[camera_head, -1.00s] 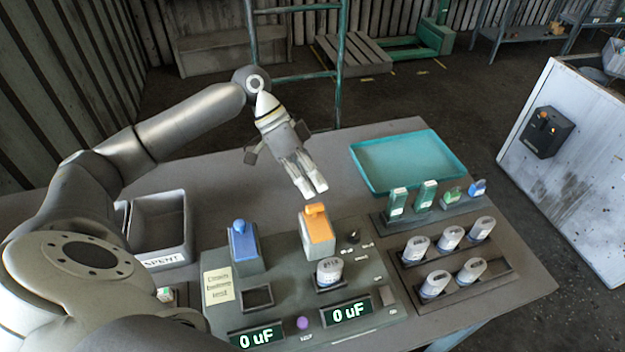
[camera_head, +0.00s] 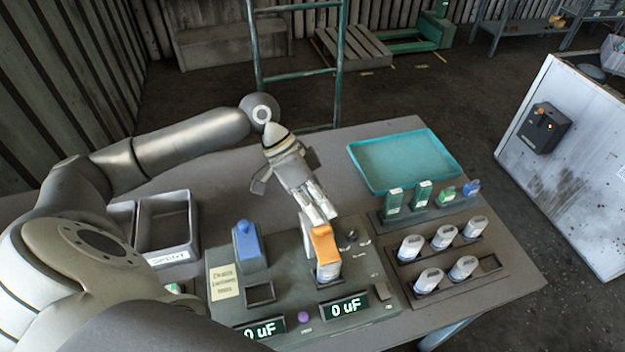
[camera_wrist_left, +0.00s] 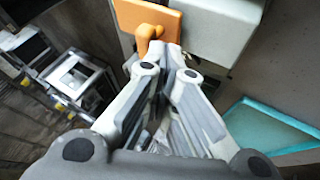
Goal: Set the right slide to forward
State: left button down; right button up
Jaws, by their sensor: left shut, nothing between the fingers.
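The right slide, an orange-topped block (camera_head: 325,244), stands on the grey test console (camera_head: 290,322), at the near end of its travel and partly over the white capacitor can (camera_head: 328,270) in the right socket. The left slide (camera_head: 247,240) is blue and sits back behind its empty socket (camera_head: 260,293). My left gripper (camera_head: 324,221) is shut and empty, its fingertips right behind the orange slide and seemingly touching it. In the left wrist view the fingertips (camera_wrist_left: 166,50) meet the orange knob (camera_wrist_left: 150,36). My right gripper is out of view.
A rack of several white cans (camera_head: 444,238) and a row of green and blue parts (camera_head: 422,195) stand on the right. A teal tray (camera_head: 375,186) lies behind them. Grey bins (camera_head: 167,222) stand at left. Two displays (camera_head: 348,308) read 0 uF.

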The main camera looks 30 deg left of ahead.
pick_arm(q)
jog(key=shift+s+d, duration=0.2)
jog(key=shift+s, duration=0.05)
jog(key=shift+f, duration=0.1)
jog(key=v, duration=1.2)
jog(key=shift+w, duration=0.1)
